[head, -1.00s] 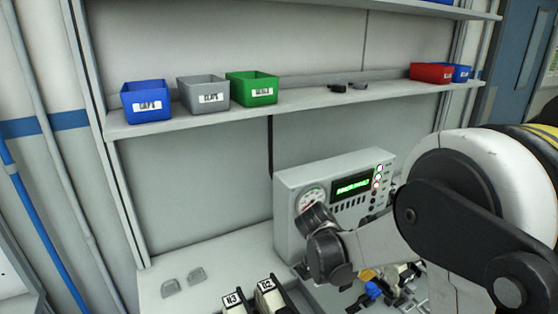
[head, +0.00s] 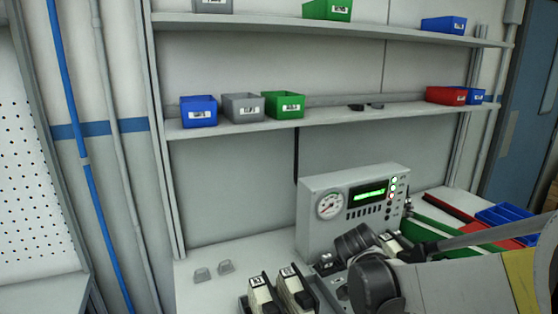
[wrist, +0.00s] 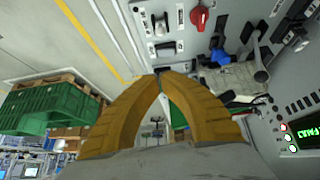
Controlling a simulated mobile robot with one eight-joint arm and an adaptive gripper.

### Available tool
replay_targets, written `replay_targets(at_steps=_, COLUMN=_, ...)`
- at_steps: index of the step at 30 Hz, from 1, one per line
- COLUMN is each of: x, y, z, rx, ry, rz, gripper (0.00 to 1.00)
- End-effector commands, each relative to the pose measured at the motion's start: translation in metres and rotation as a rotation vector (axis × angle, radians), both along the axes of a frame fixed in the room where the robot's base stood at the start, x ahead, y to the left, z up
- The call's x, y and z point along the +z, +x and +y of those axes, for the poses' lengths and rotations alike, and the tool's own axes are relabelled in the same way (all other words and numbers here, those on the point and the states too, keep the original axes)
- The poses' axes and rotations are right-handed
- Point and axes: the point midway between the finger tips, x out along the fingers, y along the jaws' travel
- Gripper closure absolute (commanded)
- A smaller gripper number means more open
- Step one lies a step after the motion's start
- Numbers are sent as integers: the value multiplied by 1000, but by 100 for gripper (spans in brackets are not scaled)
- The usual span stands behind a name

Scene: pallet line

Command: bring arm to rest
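My gripper (wrist: 162,76) shows in the wrist view with its two orange-brown fingers meeting at the tips. I see nothing held between them. In the wrist view it is tilted, with a grey panel with a red knob (wrist: 199,18) and a blue part (wrist: 219,57) beyond the fingers. In the head view my arm fills the lower right, in front of the workbench. The gripper's fingers cannot be made out there.
A grey instrument box (head: 316,238) with gauge and green display stands on the bench beside my arm. Labelled black-and-white devices (head: 262,297) sit at the front. Bins, including a green one (head: 284,106), stand on shelves (head: 235,128). A green crate (wrist: 45,108) shows in the wrist view.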

Motion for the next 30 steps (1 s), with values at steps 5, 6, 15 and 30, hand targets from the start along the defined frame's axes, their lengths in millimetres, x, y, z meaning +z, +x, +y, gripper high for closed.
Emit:
replay_targets(at_steps=5, x=17, y=-22, z=10, rx=174, ry=51, rz=32, gripper=100)
replay_targets(at_steps=6, x=21, y=-28, z=13, rx=226, ry=62, rz=38, gripper=100)
replay_targets(at_steps=15, x=48, y=-97, z=53, rx=759, ry=118, rz=23, gripper=100)
replay_targets(at_steps=30, x=51, y=-149, z=88, rx=1189, ry=19, rz=-76, gripper=100)
